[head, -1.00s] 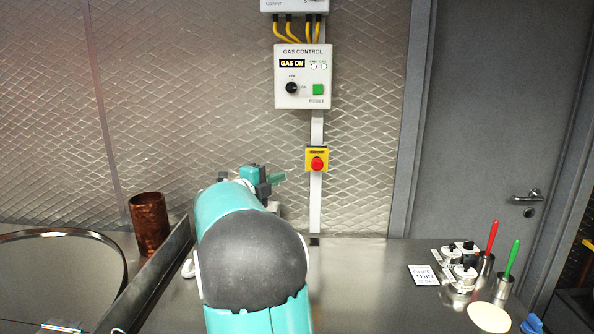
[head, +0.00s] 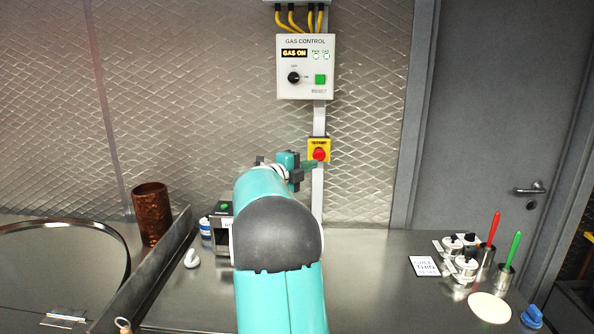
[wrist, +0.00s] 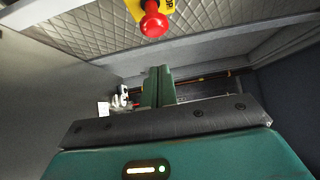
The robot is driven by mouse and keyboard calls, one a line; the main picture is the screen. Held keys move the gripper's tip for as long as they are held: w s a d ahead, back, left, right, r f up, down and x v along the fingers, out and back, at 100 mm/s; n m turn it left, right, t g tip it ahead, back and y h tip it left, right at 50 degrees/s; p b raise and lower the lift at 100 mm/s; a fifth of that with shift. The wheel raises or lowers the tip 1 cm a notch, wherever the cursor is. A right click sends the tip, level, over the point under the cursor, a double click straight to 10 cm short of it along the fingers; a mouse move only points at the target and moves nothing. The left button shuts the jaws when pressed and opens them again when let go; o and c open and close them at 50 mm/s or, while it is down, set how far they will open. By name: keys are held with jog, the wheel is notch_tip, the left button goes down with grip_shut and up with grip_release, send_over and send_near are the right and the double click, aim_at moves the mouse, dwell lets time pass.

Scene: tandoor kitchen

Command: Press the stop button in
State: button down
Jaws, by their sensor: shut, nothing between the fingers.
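The stop button (head: 319,154) is a round red mushroom cap on a yellow plate (head: 325,143), fixed to a narrow pale post on the wall. In the wrist view the red cap (wrist: 153,25) shows near the top, sticking out from its plate. My gripper (head: 310,165) is at the lower left of the button in the head view. In the wrist view the green fingers of my gripper (wrist: 158,72) are together and empty. They show below the cap with a gap in the picture. Whether they touch it cannot be told from the head view.
The gas control box (head: 305,67) above the button reads GAS ON. A steel counter (head: 375,280) runs below. A copper cup (head: 150,214), a small dark device (head: 222,216), and pots with red and green handles (head: 487,262) stand on it. Air around the button is clear.

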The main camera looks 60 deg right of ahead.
aim_at(322, 157)
jog(key=d, duration=0.2)
jog(key=w+d, duration=0.1)
jog(key=d, duration=0.2)
jog(key=shift+w+d, duration=0.15)
jog(key=shift+w, duration=0.05)
jog(key=shift+d, duration=0.1)
